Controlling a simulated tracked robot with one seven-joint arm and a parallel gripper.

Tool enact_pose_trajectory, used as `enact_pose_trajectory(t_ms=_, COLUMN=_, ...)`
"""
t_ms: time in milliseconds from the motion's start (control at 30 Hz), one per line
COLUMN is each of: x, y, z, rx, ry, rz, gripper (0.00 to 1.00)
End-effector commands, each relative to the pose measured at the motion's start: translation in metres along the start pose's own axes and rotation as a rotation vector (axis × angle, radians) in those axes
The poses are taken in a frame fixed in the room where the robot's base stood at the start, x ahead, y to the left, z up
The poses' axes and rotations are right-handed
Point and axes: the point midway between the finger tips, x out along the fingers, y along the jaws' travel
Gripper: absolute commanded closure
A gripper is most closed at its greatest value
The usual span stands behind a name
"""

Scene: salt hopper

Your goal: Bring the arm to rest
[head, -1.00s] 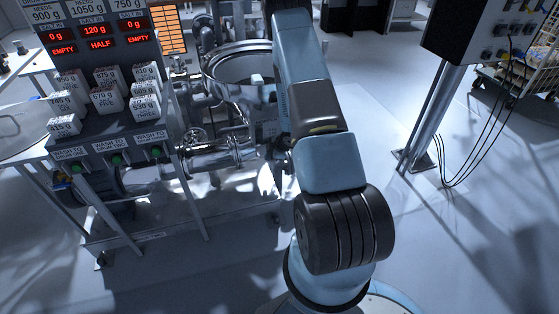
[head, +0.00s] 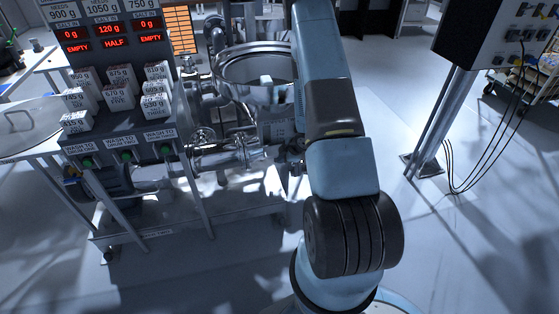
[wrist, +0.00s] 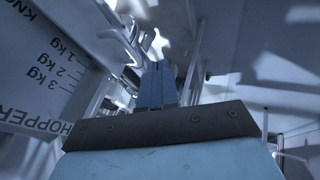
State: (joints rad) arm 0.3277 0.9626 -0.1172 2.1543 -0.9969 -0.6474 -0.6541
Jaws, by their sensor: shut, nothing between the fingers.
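My gripper (wrist: 158,85) shows in the wrist view. Its two blue-grey fingers lie side by side, closed, with nothing between them. In the head view my arm rises from the bottom middle, bends, and reaches away past the right side of a round metal hopper bowl (head: 255,65). The gripper is not clearly made out there. In the wrist view a pale hopper panel (wrist: 45,75), printed with a kilogram scale and "HOPPER", stands close on the left of the fingers, apart from them.
A panel with red displays (head: 108,30) stands at the left, above a shelf (head: 120,122) of several labelled white blocks. Metal pipes (head: 230,155) run below the bowl. A control box on a post (head: 440,125) stands at the right. Floor between arm and post is clear.

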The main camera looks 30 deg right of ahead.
Motion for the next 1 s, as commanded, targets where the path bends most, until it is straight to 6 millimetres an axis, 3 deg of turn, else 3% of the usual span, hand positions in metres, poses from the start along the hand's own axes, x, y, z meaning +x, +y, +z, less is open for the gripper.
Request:
enact_pose_trajectory(t_ms=100, x=-0.022, y=0.001, z=0.001, rx=0.003, ry=-0.002, rz=0.003, gripper=1.00)
enact_pose_trajectory(t_ms=333, x=-0.054, y=0.000, z=0.003, rx=0.003, ry=-0.002, rz=0.002, gripper=1.00)
enact_pose_trajectory(t_ms=767, x=-0.070, y=0.000, z=0.003, rx=0.005, ry=-0.004, rz=0.001, gripper=1.00)
enact_pose_trajectory(t_ms=867, x=-0.075, y=0.007, z=-0.001, rx=0.010, ry=-0.019, rz=0.011, gripper=1.00)
enact_pose_trajectory(t_ms=1000, x=-0.097, y=0.030, z=-0.011, rx=0.038, ry=-0.073, rz=0.045, gripper=1.00)
